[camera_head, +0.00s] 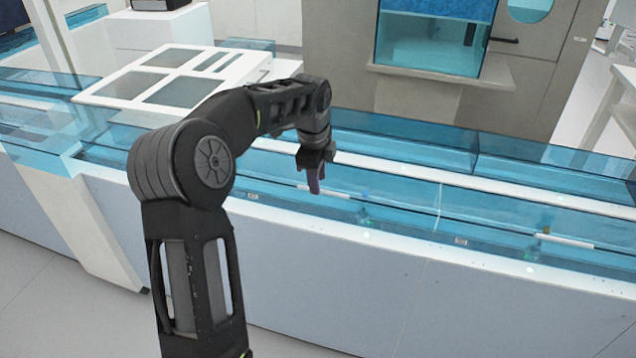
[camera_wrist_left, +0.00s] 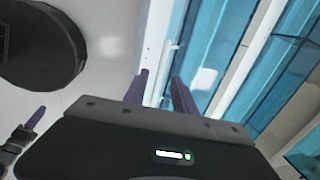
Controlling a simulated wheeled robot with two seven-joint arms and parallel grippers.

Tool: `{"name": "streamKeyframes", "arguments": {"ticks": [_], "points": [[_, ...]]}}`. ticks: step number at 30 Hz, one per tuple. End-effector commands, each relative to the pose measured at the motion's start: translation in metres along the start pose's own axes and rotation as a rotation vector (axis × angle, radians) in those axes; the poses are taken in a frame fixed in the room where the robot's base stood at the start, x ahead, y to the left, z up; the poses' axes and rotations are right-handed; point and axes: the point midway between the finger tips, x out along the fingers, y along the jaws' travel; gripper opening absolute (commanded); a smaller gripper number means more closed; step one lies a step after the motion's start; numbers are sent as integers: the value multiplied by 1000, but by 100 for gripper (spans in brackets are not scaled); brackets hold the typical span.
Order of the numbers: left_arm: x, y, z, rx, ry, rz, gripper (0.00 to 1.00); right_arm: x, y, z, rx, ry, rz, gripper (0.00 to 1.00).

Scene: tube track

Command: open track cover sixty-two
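Clear blue track covers run along the front of the long white bench. One cover (camera_head: 395,212) has a white bar handle (camera_head: 335,194), which also shows in the left wrist view (camera_wrist_left: 170,62). Another cover to the right has its own handle (camera_head: 565,240). The small labels are too small to read, so I cannot tell which cover is sixty-two. The covers look closed. My left gripper (camera_head: 315,181) is over the near handle, purple fingers pointing down. In the left wrist view its fingers (camera_wrist_left: 163,92) are apart, with the handle's line between them; contact cannot be told.
A white frame with grey panels (camera_head: 172,74) stands on the bench at the left. A grey cabinet with a blue window (camera_head: 430,45) stands behind. A purple finger (camera_wrist_left: 35,118), probably my right gripper's, shows at the wrist view's left edge. Floor is clear in front.

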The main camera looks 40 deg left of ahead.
Motion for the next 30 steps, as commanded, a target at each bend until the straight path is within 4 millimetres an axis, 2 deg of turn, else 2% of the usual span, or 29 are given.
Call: {"name": "streamKeyframes", "arguments": {"ticks": [6, 14, 26, 30], "points": [[21, 0, 0, -1, 0, 0, 32, -2, -1, 0, 0, 0, 0, 36], [23, 0, 0, -1, 0, -1, 32, -2, -1, 0, 0, 0, 0, 36], [22, 0, 0, -1, 0, -1, 1, -2, -1, 0, 0, 0, 0, 36], [22, 0, 0, -1, 0, -1, 0, -2, -1, 0, 0, 0, 0, 36]]}}
